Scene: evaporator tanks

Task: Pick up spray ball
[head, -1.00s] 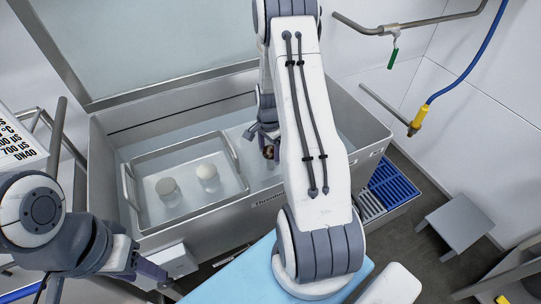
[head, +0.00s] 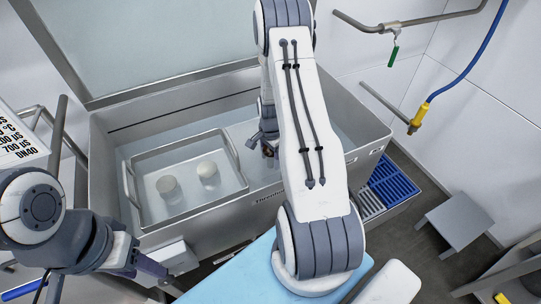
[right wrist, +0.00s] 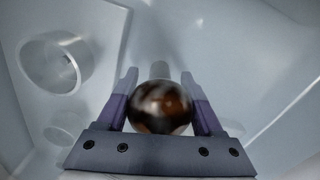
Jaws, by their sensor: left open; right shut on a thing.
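The spray ball, a shiny dark brown and bronze ball (right wrist: 160,108), sits between the fingers of my right gripper (right wrist: 160,84) in the right wrist view. That gripper is shut on it. In the head view my right gripper (head: 266,146) is inside the steel tank (head: 262,203), right of the wire-handled tray, partly hidden behind my right arm. A small part of the ball shows there. Whether the ball touches the tank floor cannot be told. My left gripper (head: 163,283) is open and empty at the lower left, outside the tank's front wall.
A steel tray (head: 236,160) with two pale cylinders (head: 207,171) stands in the tank's left part. A light blue surface (head: 225,277) lies in front. A grey stool (head: 456,224) is at right.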

